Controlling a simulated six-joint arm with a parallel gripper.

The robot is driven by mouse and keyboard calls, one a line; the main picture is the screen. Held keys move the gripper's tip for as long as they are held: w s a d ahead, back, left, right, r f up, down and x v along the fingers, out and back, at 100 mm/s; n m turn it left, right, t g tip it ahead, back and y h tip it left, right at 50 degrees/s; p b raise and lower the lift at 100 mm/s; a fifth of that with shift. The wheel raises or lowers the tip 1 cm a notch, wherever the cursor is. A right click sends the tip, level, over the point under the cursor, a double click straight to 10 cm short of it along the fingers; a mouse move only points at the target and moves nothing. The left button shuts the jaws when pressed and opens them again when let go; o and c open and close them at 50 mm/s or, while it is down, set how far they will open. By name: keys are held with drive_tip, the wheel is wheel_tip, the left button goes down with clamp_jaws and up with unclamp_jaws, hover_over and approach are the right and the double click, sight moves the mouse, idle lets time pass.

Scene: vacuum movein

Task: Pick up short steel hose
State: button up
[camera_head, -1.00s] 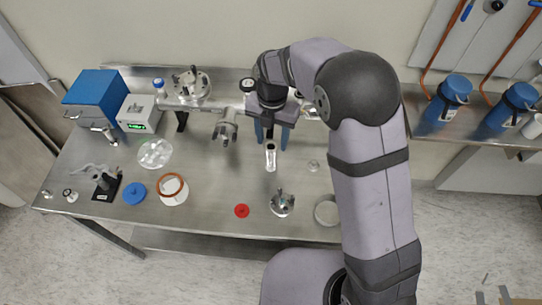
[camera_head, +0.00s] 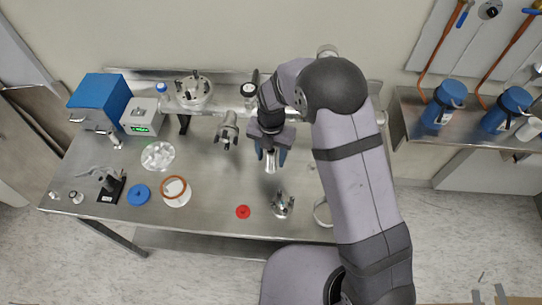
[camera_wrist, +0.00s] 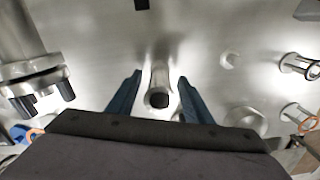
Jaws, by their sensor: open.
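The short steel hose (camera_head: 270,165) is a small shiny metal tube on the steel table, near its middle. In the wrist view the hose (camera_wrist: 159,80) shows a flared end and a dark round opening facing the camera. It appears to stand upright. My gripper (camera_head: 270,156) is open above the table, with its blue fingers on either side of the hose. In the wrist view the gripper (camera_wrist: 160,77) has a visible gap between each finger and the tube. Part of the hose is hidden by the gripper in the head view.
A steel flanged fitting (camera_head: 282,205) stands in front of the hose, and a red disc (camera_head: 243,212) lies left of that. A larger metal part (camera_head: 228,130) is close on the left. A petri dish (camera_head: 157,156) and a blue disc (camera_head: 139,195) are farther left.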

drive_tip(key=shift+f, duration=0.45)
drive_tip(key=c, duration=1.1)
drive_tip(key=shift+o, duration=0.2)
drive_tip(key=shift+r, duration=0.15)
wheel_tip(320, 180, up, 10)
drive_tip(key=b, duration=0.2)
drive_tip(key=shift+w+b, duration=0.1)
drive_tip(key=shift+b, duration=0.3)
drive_tip(key=w+d+r+m+p, duration=0.3)
drive_tip(key=w+r+p, duration=0.4)
drive_tip(key=p, duration=0.1)
drive_tip(key=w+d+r+m+p, duration=0.3)
drive_tip(key=w+d+r+p, duration=0.1)
drive_tip(key=w+r+p, duration=0.4)
drive_tip(key=shift+d, duration=0.3)
